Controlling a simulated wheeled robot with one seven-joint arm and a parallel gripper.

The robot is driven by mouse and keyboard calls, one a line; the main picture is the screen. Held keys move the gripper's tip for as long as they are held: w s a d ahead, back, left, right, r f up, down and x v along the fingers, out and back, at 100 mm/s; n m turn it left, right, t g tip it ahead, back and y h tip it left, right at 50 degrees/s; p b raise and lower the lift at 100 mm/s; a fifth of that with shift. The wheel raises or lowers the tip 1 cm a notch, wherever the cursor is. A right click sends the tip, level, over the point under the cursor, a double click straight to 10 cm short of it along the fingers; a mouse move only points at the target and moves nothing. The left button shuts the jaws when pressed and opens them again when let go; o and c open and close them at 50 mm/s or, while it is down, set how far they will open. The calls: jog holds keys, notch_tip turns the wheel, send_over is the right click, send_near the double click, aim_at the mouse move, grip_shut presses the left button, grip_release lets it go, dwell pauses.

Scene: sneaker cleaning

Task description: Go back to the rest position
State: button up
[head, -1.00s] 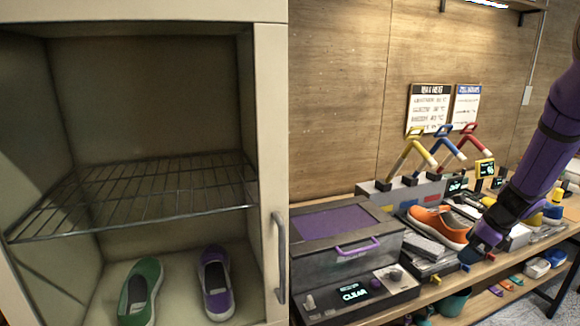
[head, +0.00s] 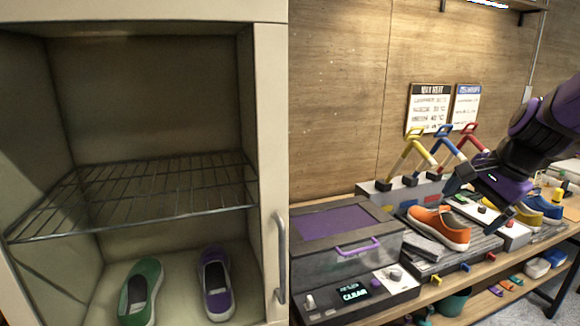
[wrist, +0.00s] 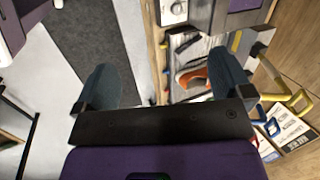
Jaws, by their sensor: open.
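My gripper (head: 482,200) is on my purple arm in the right half of the head view, above the workbench (head: 455,275) and just right of the orange sneaker (head: 437,224). In the wrist view my gripper (wrist: 160,88) shows two dark fingers spread wide apart with nothing between them. The orange sneaker also shows in the wrist view (wrist: 196,76), beyond the right finger and partly hidden. It sits on a grey stand on the bench, apart from the gripper.
An open cabinet (head: 268,130) at left has a wire rack (head: 140,200), with a green shoe (head: 140,290) and a purple shoe (head: 215,283) below. A purple-lidded box (head: 330,225) and yellow, blue and red lever arms (head: 440,145) stand near the gripper. Blue and yellow shoes (head: 540,210) are at right.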

jog(key=s+a+r+n+h, duration=0.1)
jog(key=s+a+r+n, duration=0.1)
jog(key=s+n, duration=0.4)
jog(key=s+a+r+n+t+h, duration=0.1)
jog(key=s+r+n, duration=0.3)
jog(key=s, duration=0.8)
jog(key=shift+a+n+t+h, duration=0.35)
jog(key=shift+a+n, duration=0.3)
jog(key=shift+n, duration=0.45)
jog(key=shift+r, duration=0.15)
